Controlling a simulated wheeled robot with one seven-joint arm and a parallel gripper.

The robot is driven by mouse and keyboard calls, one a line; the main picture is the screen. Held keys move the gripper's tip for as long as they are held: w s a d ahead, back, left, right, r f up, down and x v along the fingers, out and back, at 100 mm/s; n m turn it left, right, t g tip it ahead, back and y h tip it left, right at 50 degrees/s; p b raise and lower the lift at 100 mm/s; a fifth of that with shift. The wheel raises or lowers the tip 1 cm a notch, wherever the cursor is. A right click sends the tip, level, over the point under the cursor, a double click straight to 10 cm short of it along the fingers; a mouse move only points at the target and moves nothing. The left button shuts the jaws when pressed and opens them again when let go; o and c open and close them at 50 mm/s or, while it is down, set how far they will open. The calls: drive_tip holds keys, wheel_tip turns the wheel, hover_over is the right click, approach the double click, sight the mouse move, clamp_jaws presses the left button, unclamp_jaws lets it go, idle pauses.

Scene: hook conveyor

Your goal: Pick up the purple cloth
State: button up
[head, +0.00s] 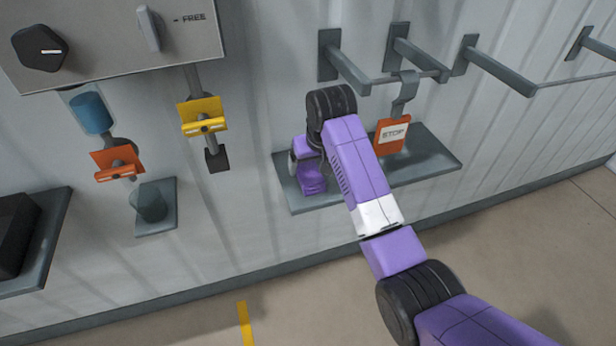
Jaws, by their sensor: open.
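A small purple shape (313,181), likely the purple cloth, sits on the grey wall shelf (300,203), near its left end. It is close in colour to my arm, so where the arm ends and the cloth starts is hard to tell. My arm reaches in from the lower right and bends down at a black joint above the shelf. My gripper (304,160) is at the shelf's left part, just above or against the purple shape. It is open; its fingertips are mostly hidden, and I see nothing held.
An orange STOP tag (393,135) hangs from a hook over the shelf, right of my forearm. Grey wall brackets (346,70) and a thin rail are above. A control panel (110,35), yellow tag (202,117) and orange tag (117,163) are left. The floor is mostly clear.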

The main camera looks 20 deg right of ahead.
sight(310, 174)
drive_tip(key=shift+p+x, duration=0.65)
drive_tip(key=shift+x, duration=2.7)
drive_tip(key=shift+w+d, duration=0.1)
drive_tip(key=shift+d, duration=0.05)
drive_tip(key=c, duration=1.5)
drive_tip(key=shift+r, duration=0.1)
wheel_tip(310, 174, up, 20)
drive_tip(key=b, duration=0.3)
